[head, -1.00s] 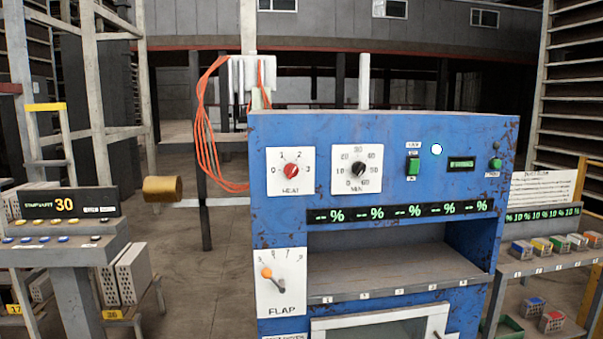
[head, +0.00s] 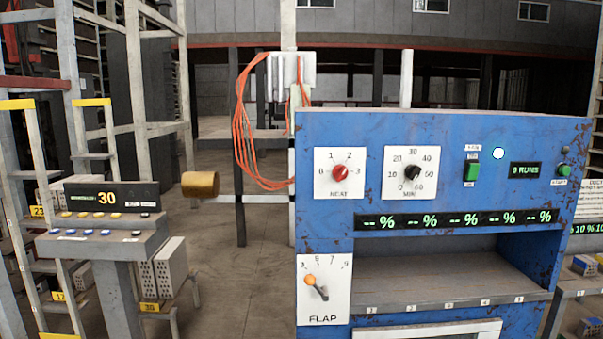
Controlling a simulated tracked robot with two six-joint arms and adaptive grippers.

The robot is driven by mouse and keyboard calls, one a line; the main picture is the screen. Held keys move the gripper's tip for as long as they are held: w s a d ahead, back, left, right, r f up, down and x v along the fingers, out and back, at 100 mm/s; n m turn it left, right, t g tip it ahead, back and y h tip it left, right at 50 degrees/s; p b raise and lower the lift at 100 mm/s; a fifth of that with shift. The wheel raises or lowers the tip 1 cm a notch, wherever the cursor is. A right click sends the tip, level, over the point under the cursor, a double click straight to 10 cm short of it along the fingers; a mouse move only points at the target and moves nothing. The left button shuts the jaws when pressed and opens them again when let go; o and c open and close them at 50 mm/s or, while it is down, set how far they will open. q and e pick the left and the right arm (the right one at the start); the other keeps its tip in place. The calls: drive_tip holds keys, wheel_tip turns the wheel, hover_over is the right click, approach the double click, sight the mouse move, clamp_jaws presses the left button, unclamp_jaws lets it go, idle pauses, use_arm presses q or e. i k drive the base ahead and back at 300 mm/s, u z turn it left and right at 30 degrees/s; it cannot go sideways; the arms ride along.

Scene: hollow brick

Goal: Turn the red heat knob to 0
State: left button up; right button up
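The red heat knob (head: 340,173) sits on a white dial plate (head: 326,190) marked 0 to 3 and labelled HEAT. The plate is at the upper left of the blue machine's front (head: 440,140). The 0 is at the knob's left and the 3 at its right. The knob's pointer is too small to read for certain. Neither of my grippers is in the head view, and nothing touches the knob.
A black MIN knob (head: 412,172), a green switch (head: 471,170) and the FLAP lever (head: 317,287) share the machine's front. A button console (head: 110,235) stands at the left. Open floor (head: 240,300) lies between console and machine.

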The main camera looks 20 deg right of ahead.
sight(340, 172)
drive_tip(key=u, duration=0.2)
drive_tip(key=i, duration=0.85)
drive_tip(key=z, duration=0.5)
